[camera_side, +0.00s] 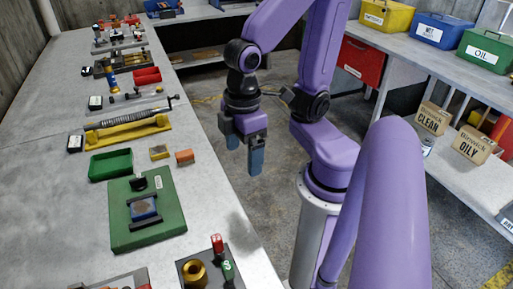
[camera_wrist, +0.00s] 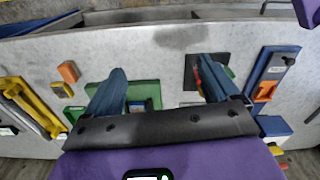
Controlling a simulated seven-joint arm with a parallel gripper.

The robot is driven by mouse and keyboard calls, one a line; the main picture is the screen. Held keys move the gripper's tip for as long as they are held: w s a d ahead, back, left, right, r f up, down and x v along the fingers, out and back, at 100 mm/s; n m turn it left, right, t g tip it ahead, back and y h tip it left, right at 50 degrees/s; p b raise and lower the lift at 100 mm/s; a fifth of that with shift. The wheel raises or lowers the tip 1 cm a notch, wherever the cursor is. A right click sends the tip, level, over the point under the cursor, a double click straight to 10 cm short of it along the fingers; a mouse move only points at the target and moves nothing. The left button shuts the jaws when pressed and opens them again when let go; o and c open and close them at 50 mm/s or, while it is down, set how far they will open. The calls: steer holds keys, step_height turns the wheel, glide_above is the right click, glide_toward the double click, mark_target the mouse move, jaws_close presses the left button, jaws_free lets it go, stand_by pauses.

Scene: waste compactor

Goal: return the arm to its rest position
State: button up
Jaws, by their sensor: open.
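My gripper (camera_side: 244,158) hangs over the floor just right of the long grey bench (camera_side: 85,180), its two blue fingers pointing down, apart and with nothing between them. In the wrist view my gripper (camera_wrist: 162,68) also shows spread and empty over the bench. A green base plate (camera_side: 166,231) with a small blue-topped fixture (camera_side: 143,209) lies on the bench, left of and nearer the camera than my gripper.
A green tray (camera_side: 111,164), an orange block (camera_side: 184,156) and a yellow cradle (camera_side: 128,132) with a spring shaft lie on the bench. Shelves on the right hold bins and boxes, including a green OIL bin (camera_side: 484,51). Open floor lies around my gripper.

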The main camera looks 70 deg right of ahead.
steer(key=shift+s+d+f+n, duration=0.1)
steer(key=shift+s+d+n, duration=0.3)
steer(key=shift+s+n, duration=0.2)
steer(key=shift+s+d+n, duration=0.4)
steer(key=shift+s+n, duration=0.1)
steer(key=shift+s, duration=0.1)
steer(key=shift+c, duration=0.4)
stand_by(1.0)
